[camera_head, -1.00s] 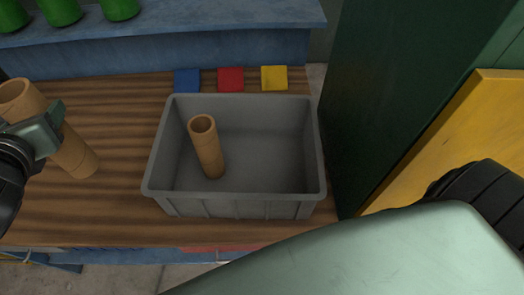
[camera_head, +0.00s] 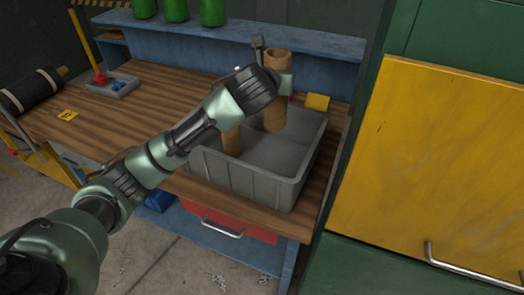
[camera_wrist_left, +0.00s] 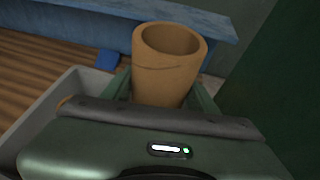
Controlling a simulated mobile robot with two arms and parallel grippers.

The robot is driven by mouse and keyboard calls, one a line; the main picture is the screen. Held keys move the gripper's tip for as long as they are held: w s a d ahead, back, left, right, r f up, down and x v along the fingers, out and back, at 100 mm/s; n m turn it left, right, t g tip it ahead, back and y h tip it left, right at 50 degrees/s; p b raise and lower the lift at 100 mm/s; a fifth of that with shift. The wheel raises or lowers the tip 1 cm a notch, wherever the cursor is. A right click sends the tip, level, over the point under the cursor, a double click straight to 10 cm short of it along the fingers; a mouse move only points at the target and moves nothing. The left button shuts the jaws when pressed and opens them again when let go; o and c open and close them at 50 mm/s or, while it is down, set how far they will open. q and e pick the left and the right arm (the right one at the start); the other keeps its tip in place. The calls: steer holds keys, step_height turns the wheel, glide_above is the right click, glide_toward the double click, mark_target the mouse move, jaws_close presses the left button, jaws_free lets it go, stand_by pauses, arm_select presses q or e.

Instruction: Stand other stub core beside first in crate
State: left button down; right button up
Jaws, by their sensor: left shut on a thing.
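The grey crate (camera_head: 240,182) stands on the wooden bench top. The first stub core (camera_head: 232,141), a tan tube, stands in the crate's left part, partly hidden behind my left arm. My left gripper (camera_head: 283,84) is shut on the other stub core (camera_head: 275,112), held roughly upright over the crate's back part, to the right of the first core. I cannot tell whether its lower end touches the crate floor. In the left wrist view the held core (camera_wrist_left: 168,70) shows its open top between the fingers. My right gripper is not in view.
A blue shelf (camera_head: 240,38) with green bottles (camera_head: 212,12) runs behind the bench. A yellow square (camera_head: 317,102) lies behind the crate. A yellow panel (camera_head: 440,170) and green cabinet stand close on the right. A small grey tray (camera_head: 112,88) is at the bench's far left.

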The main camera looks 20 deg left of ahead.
mark_target(276, 119)
arm_select(q)
step_height(276, 119, down, 14)
steer(key=shift+s+d+r+p, duration=0.1)
steer(key=shift+d+p, duration=0.05)
steer(key=shift+p, duration=0.15)
step_height(276, 119, down, 5)
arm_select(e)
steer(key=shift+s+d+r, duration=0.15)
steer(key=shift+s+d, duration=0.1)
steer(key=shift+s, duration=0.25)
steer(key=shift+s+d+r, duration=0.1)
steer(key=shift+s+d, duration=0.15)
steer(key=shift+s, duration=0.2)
arm_select(q)
steer(key=shift+c, duration=2.2)
jaws_free()
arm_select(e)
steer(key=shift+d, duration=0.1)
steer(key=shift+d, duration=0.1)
